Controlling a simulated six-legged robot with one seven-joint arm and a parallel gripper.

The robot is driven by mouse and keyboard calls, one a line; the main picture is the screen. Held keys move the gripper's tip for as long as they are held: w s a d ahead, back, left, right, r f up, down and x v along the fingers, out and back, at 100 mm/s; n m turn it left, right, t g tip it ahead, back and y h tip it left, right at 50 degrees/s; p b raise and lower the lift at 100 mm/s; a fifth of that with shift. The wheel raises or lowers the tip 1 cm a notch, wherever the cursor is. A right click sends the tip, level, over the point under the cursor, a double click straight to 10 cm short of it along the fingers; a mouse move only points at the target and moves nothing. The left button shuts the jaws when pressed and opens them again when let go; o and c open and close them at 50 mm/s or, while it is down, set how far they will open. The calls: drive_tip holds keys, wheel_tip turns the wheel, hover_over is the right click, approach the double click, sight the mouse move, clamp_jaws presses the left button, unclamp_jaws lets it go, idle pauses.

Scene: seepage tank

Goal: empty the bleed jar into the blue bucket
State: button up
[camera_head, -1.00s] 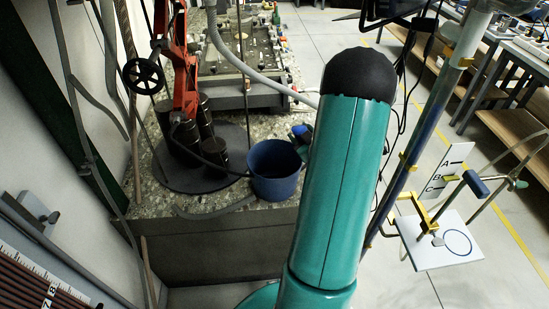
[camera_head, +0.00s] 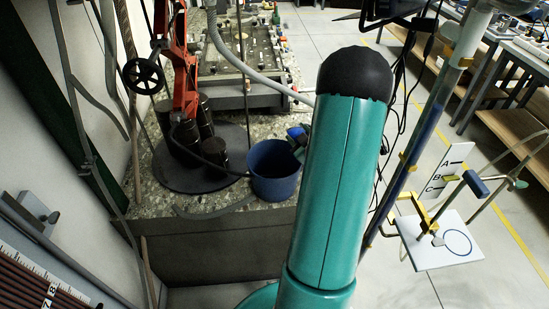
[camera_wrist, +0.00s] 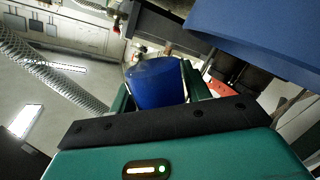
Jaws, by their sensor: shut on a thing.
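The blue bucket (camera_head: 273,186) stands upright on the speckled stone bench top, near its front edge. In the wrist view its blue wall (camera_wrist: 265,38) fills the upper right, close by. My gripper (camera_wrist: 158,92) is shut on a blue jar-like vessel (camera_wrist: 157,82), which I take to be the bleed jar. The vessel shows between the green fingers and looks tilted. In the head view a small blue and dark part of it (camera_head: 296,134) shows at the bucket's right rim, and my arm hides the rest. I cannot see what is in the vessel or the bucket.
A round dark base (camera_head: 205,172) with dark cylinders and a red frame (camera_head: 182,60) stands left of the bucket. A grey hose (camera_head: 232,56) runs behind it. A white board with a circle (camera_head: 440,245) is at the right. The floor behind it is open.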

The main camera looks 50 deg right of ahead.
drive_tip(key=shift+w+a+f+n, duration=0.1)
drive_tip(key=shift+a+f+n, duration=0.05)
drive_tip(key=shift+a+n, duration=0.15)
drive_tip(key=shift+d+r+n+h, duration=0.15)
drive_tip(key=shift+r+n+h, duration=0.6)
drive_tip(key=shift+n, duration=0.65)
idle(1.5)
drive_tip(key=shift+f+n+g, duration=0.2)
drive_tip(key=shift+n+g, duration=0.1)
drive_tip(key=shift+n, duration=0.4)
idle(0.7)
drive_tip(key=shift+r+n+h, duration=0.25)
drive_tip(key=shift+r+n, duration=0.2)
drive_tip(key=shift+n, duration=0.35)
idle(0.6)
drive_tip(key=shift+w+a+f+n, duration=0.15)
drive_tip(key=shift+a+n, duration=0.2)
drive_tip(key=shift+w+a+f+n, duration=0.15)
drive_tip(key=shift+a+n, duration=0.2)
idle(0.7)
drive_tip(key=shift+r+n, duration=0.15)
drive_tip(key=shift+n, duration=0.15)
